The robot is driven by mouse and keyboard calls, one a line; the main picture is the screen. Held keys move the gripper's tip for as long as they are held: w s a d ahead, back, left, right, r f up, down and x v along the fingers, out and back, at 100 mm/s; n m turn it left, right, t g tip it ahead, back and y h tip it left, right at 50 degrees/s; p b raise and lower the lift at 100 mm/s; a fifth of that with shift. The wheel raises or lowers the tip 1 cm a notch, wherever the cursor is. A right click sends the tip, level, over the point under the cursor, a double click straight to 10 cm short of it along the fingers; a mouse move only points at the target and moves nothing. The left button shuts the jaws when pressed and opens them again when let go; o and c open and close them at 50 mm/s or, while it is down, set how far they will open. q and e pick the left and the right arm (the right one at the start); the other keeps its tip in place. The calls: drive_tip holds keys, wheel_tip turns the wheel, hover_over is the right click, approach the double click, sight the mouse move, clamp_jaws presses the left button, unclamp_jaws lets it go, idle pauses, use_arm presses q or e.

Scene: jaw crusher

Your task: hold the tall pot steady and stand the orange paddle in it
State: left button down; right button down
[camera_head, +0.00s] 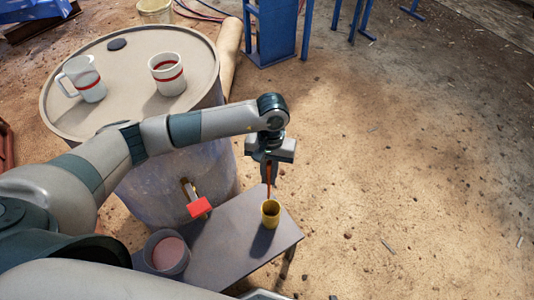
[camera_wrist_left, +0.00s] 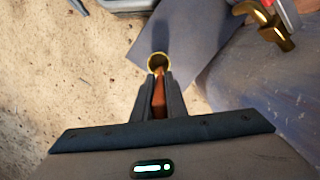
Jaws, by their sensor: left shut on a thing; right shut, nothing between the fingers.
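The tall pot (camera_head: 270,217) is yellow and stands upright on a small grey table. It also shows in the left wrist view (camera_wrist_left: 151,63), beyond the fingertips. My left gripper (camera_head: 269,178) is shut on the orange paddle (camera_head: 269,191) and holds it pointing down above the pot. In the left wrist view the paddle (camera_wrist_left: 159,99) sits between the two fingers, and its far end overlaps the pot's mouth. I cannot tell whether that end is inside the pot or just above it. My right gripper is not in view.
The small grey table (camera_head: 232,229) also bears a grey bowl (camera_head: 167,253) with pinkish contents. Behind it a big drum (camera_head: 130,117) carries two red-banded mugs (camera_head: 87,82) (camera_head: 167,76). A tap with a red handle (camera_head: 199,207) juts from the drum. Open sandy ground lies right.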

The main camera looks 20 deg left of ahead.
use_arm(q)
drive_tip(key=shift+s+d+f, duration=0.15)
drive_tip(key=shift+d+f, duration=0.3)
drive_tip(key=shift+f, duration=0.2)
use_arm(e)
drive_tip(key=shift+a+r, duration=0.1)
drive_tip(key=shift+w+a, duration=0.1)
drive_tip(key=shift+w, duration=0.15)
